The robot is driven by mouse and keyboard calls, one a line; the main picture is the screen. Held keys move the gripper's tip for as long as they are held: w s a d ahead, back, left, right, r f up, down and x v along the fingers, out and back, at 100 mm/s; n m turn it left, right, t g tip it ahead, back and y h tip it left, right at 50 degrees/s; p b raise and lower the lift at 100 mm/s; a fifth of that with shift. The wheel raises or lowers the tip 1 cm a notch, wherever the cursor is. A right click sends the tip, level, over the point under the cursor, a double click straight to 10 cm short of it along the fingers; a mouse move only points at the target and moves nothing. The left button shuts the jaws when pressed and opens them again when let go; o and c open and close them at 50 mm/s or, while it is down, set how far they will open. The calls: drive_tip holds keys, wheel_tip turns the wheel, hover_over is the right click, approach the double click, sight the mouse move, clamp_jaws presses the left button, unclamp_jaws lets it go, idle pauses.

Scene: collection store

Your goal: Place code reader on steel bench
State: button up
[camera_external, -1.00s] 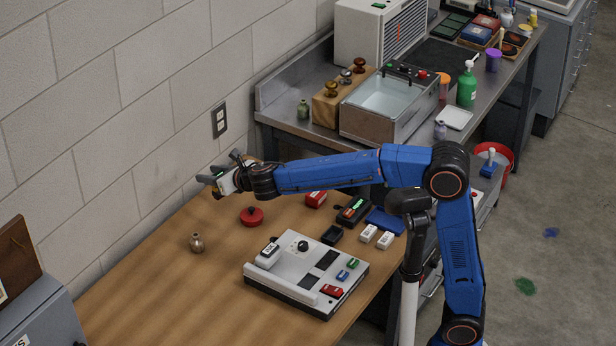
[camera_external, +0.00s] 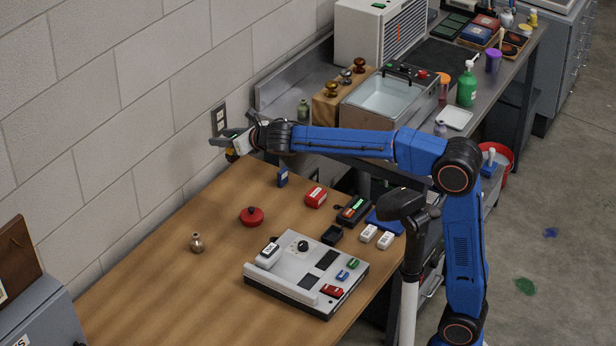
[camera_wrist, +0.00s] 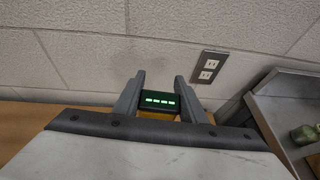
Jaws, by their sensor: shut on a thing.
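My gripper (camera_external: 222,146) is raised above the far end of the wooden table, close to the block wall. In the wrist view my gripper (camera_wrist: 160,95) is shut on a small dark device with a lit green display, the code reader (camera_wrist: 160,101), with a yellow part below it. In the external view only a bit of the code reader (camera_external: 230,152) shows between the fingers. The steel bench (camera_external: 290,113) stands beyond the arm, to the right of the gripper. Its raised edge also shows at the right of the wrist view (camera_wrist: 262,118).
The steel bench holds a water tank (camera_external: 388,105), a wooden block with knobs (camera_external: 334,108), a green bottle (camera_external: 467,88) and a white tray (camera_external: 456,118). A small green jar (camera_external: 303,110) stands near its left end. The wooden table (camera_external: 150,290) holds a grey console (camera_external: 300,270) and several small devices.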

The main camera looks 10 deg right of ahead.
wheel_tip(320, 180, up, 21)
drive_tip(key=w+d+m+t+h, duration=0.1)
drive_tip(key=w+d+m+h, duration=0.1)
drive_tip(key=w+d, duration=0.65)
drive_tip(key=w+d+m+t+h, duration=0.15)
drive_tip(key=w+d, duration=0.25)
drive_tip(key=d, duration=0.9)
drive_tip(key=w+d+m+h, duration=0.2)
drive_tip(key=w+d, duration=0.5)
drive_tip(key=d, duration=0.4)
drive_tip(key=s+d+m+h, duration=0.2)
drive_tip(key=d+m+h, duration=0.6)
drive_tip(key=d, duration=4)
drive_tip(key=shift+n, duration=0.55)
drive_tip(key=shift+a+f, duration=0.15)
drive_tip(key=shift+f, duration=6.15)
drive_tip(key=shift+a+f, duration=0.1)
drive_tip(key=shift+f, duration=6.2)
drive_tip(key=shift+f, duration=0.35)
